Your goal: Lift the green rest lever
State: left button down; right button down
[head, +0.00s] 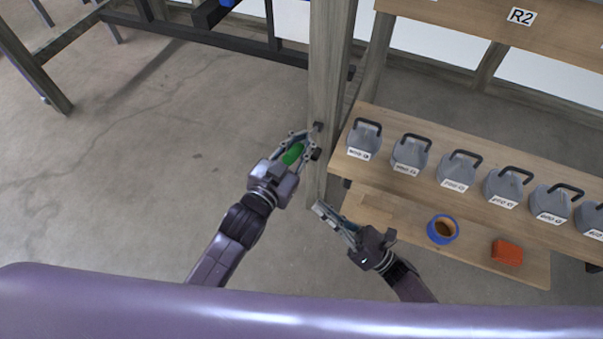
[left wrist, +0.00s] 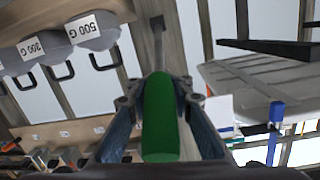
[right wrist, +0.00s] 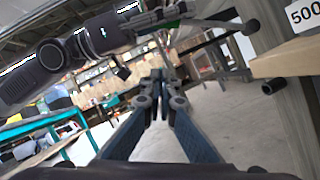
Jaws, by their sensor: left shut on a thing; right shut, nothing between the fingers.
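The green rest lever (head: 292,154) sits at the side of the wooden post (head: 328,90) in the head view. My left gripper (head: 301,142) is shut on it, with a finger on each side. In the left wrist view the green lever (left wrist: 160,118) lies between the fingers and points toward the post. My right gripper (head: 322,210) is shut and empty, lower and to the right, near the foot of the post. In the right wrist view its fingertips (right wrist: 158,82) are together with nothing between them.
Grey labelled weights (head: 410,154) with black handles stand in a row on a wooden shelf (head: 480,200) to the right. A lower board holds a blue roll (head: 443,229) and an orange-red block (head: 507,252). The floor (head: 130,170) at left is clear.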

jog(key=w+a+r, duration=0.6)
jog(key=r, duration=0.1)
jog(key=shift+a+r, duration=0.2)
jog(key=shift+a, duration=0.1)
jog(key=shift+r, duration=0.1)
dwell(0.3)
